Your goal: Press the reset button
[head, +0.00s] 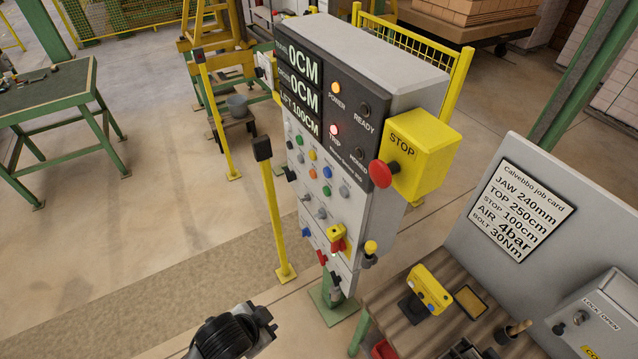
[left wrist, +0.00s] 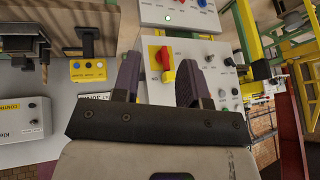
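A grey control cabinet (head: 350,215) stands in the middle of the head view, its front covered with several coloured buttons and switches. The small labels are too blurred to read, so I cannot tell which is the reset button. A blue button (head: 306,233) sits low on its left side. A red-and-yellow switch (head: 337,240) is to its right. My left gripper (left wrist: 159,72) is open and empty in the left wrist view, with a red knob (left wrist: 160,56) seen between its fingers, apparently beyond them. A dark part of my arm shows at the bottom of the head view. My right gripper is not in view.
A yellow STOP box (head: 425,150) with a red mushroom button (head: 381,173) juts from the cabinet's right side. A yellow post (head: 272,210) stands in front at the left. A wooden bench (head: 400,325) with a yellow button box (head: 429,289) is at the right.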

